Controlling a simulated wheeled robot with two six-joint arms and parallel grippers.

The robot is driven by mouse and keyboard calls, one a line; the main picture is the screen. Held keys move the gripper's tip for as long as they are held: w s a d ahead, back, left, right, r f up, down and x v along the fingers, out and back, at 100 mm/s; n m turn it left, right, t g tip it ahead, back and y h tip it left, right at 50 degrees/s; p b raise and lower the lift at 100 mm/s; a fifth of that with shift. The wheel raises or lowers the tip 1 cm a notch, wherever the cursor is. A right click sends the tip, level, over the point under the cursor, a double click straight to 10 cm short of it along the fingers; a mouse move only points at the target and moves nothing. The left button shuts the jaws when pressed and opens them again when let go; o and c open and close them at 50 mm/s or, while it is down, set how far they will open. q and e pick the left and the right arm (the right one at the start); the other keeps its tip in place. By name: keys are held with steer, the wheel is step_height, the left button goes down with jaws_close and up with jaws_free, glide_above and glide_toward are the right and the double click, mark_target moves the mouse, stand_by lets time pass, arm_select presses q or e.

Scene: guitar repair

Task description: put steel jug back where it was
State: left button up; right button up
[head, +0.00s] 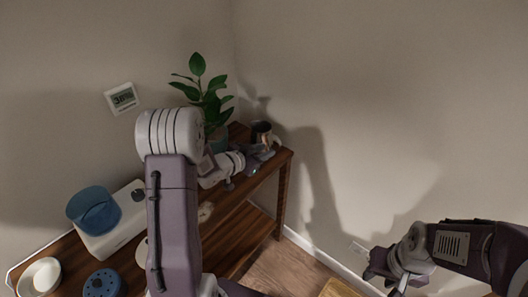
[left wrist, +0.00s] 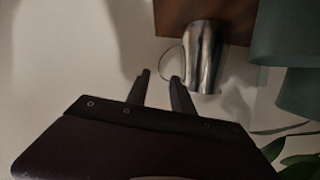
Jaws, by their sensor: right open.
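The steel jug (head: 261,131) stands on the far right end of the wooden shelf unit in the head view, partly hidden behind my left gripper. In the left wrist view the shiny jug (left wrist: 206,52) shows upside down, with a thin loop handle at its left. My left gripper (head: 268,152) is beside the jug. In the left wrist view its two fingers (left wrist: 160,76) are apart with nothing visible between them, their tips close to the handle. My right gripper (head: 384,280) is open and empty at the lower right, away from the shelf.
A leafy plant in a teal pot (head: 219,136) stands just left of the jug. A white appliance with a blue container (head: 94,210), a white bowl (head: 40,277) and a blue lidded item (head: 102,284) stand further left. The wall is close behind.

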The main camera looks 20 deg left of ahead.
arm_select(q)
steer(key=s+f+n+g+y, duration=0.1)
steer(key=s, duration=0.1)
steer(key=s+f+n+g+y, duration=0.1)
steer(key=s+y, duration=0.1)
steer(key=s+a+f+n+g+y, duration=0.1)
steer(key=s+g, duration=0.1)
steer(key=s, duration=0.1)
steer(key=shift+a+f+y, duration=0.1)
steer(key=shift+f+y, duration=0.2)
steer(key=shift+y, duration=0.1)
steer(key=s+d+f+n+g, duration=0.1)
steer(key=s+d+g, duration=0.1)
steer(key=s, duration=0.8)
steer(key=s+d+f+n+g, duration=0.1)
steer(key=s+g, duration=0.4)
steer(key=s, duration=0.5)
steer(key=d+n, duration=0.1)
steer(key=d, duration=0.1)
steer(key=shift+d+f+g, duration=0.3)
